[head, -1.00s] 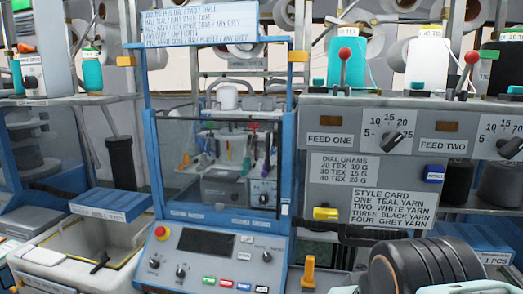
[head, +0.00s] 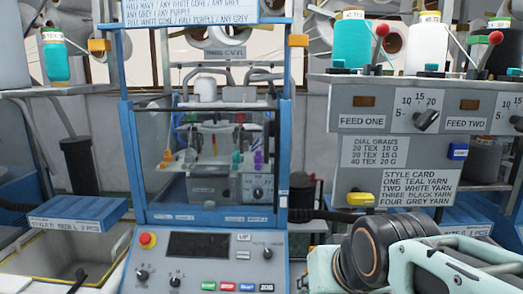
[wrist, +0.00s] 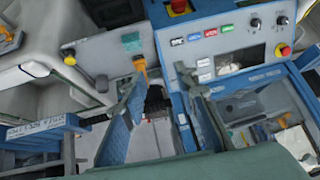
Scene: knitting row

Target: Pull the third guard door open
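The machine with a blue frame and a plate reading "THREE" (head: 224,53) stands at centre left in the head view. Its clear guard door (head: 165,190) covers the front opening and looks shut. A small pale piece (head: 284,200) sits at the door's right edge; I cannot tell if it is the handle. Part of the blue-framed window (wrist: 245,100) shows at the right in the wrist view. My gripper (wrist: 160,82) is open with nothing visible between its fingers, beside the machine's front edge. The fingers are outside the head view.
The control panel (head: 205,262) with a red stop button (head: 148,240) lies below the door. An open bin (head: 60,265) is at lower left.

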